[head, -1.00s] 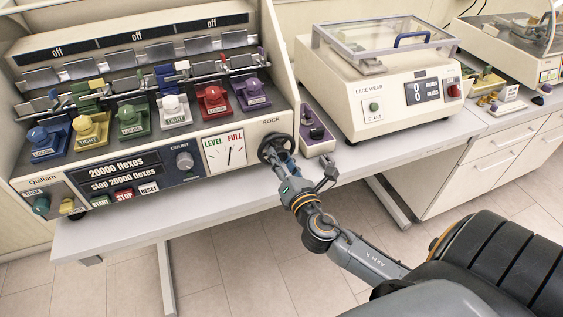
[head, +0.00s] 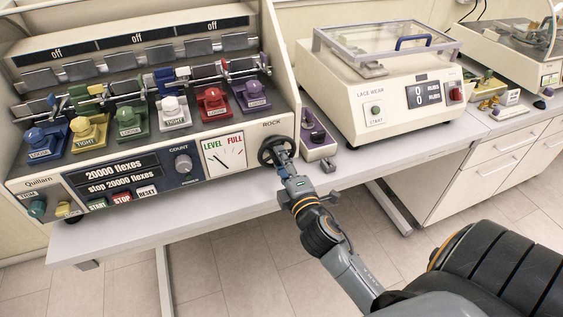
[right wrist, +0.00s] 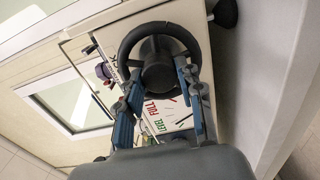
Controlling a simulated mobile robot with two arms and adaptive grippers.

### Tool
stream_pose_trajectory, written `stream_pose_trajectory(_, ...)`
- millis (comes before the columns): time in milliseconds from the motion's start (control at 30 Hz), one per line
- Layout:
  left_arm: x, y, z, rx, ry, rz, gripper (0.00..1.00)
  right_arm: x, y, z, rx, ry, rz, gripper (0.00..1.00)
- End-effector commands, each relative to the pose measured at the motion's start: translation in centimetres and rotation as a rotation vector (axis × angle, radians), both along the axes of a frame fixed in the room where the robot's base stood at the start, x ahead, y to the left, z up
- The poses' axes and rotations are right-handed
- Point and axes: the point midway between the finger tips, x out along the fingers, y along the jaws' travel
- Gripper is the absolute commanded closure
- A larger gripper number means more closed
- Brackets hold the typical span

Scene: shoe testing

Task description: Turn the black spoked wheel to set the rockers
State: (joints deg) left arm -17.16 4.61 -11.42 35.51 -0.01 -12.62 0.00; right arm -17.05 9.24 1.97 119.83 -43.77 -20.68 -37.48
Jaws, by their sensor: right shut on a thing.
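The black spoked wheel (head: 267,146) is on the right end of the cream flex machine's front, under the word ROCK. My right gripper (head: 283,157) is at the wheel. In the right wrist view, its blue fingers (right wrist: 157,76) are on either side of the wheel's dark hub (right wrist: 156,72) and shut on it. The wheel's rim (right wrist: 128,42) arches above them. The LEVEL/FULL gauge (head: 224,150) sits just left of the wheel. The rockers (head: 200,81) run in a row above the coloured knobs. My left gripper is out of view.
A small purple-knobbed control box (head: 318,140) stands close to the right of the wheel. The lace wear machine (head: 385,90) is beyond it. The white bench edge (head: 225,205) runs below the machine. Tiled floor (head: 225,265) is open in front.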

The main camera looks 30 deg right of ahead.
Motion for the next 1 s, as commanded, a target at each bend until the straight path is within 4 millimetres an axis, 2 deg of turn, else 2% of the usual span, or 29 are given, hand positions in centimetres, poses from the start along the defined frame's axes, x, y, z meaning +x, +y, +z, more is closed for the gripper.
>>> stream_pose_trajectory(600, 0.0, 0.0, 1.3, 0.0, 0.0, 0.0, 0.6, 0.0, -0.1, 0.2, 0.555, -0.134, -0.003, 0.95)
stream_pose_trajectory(1000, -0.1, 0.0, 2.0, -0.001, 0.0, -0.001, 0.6, 0.0, -0.1, 0.2, 0.786, -0.189, -0.002, 0.95)
